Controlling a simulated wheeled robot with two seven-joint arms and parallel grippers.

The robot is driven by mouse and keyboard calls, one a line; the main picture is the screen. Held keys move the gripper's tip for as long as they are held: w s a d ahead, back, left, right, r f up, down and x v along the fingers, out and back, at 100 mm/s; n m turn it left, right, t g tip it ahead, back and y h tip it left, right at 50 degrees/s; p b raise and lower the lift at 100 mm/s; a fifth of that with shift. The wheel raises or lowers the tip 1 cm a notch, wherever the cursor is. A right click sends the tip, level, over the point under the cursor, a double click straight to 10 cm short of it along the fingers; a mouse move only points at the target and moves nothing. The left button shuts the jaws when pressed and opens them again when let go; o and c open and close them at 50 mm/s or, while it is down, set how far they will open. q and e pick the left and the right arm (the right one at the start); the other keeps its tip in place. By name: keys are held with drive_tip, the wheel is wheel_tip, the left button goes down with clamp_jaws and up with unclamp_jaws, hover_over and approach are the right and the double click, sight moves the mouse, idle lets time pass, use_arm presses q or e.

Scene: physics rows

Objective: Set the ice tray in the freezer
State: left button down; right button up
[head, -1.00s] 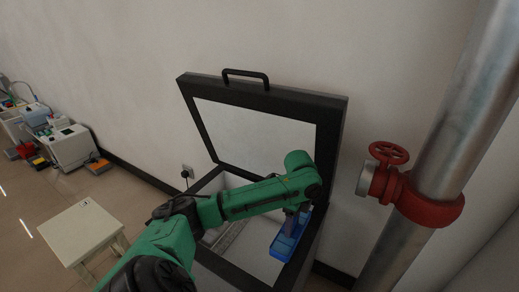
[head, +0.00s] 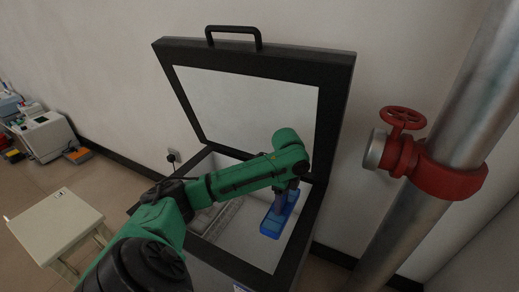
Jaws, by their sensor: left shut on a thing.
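The freezer (head: 297,252) is a chest with its dark-framed lid (head: 335,110) raised against the wall. The blue ice tray (head: 272,225) is inside the freezer opening, toward the right side. My left arm reaches in from the lower left over the freezer's near edge. My left gripper (head: 286,196) points down and is shut on the ice tray; the wrist partly hides its fingers. I cannot tell whether the tray touches the freezer floor. My right gripper is not in the view.
A red valve (head: 405,155) on a thick metal pipe (head: 440,140) stands to the right of the freezer. A pale stool (head: 55,225) stands at the left. Machines (head: 45,135) stand along the far left wall. A black handle (head: 233,38) tops the lid.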

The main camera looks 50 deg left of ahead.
use_arm(q)
drive_tip(key=shift+f, duration=0.85)
use_arm(e)
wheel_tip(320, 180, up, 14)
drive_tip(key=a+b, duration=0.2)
drive_tip(key=b, duration=0.4)
use_arm(q)
wheel_tip(320, 180, down, 19)
drive_tip(key=shift+r+b, duration=0.1)
drive_tip(key=shift+b, duration=0.55)
drive_tip(key=shift+f, duration=0.2)
drive_tip(key=shift+r, duration=0.1)
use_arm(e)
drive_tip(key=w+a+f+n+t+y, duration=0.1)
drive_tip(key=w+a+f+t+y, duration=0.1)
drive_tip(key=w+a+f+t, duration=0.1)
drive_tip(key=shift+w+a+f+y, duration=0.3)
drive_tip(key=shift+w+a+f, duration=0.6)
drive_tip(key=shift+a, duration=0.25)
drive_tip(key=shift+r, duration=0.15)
use_arm(q)
drive_tip(key=shift+c, duration=1)
unclamp_jaws()
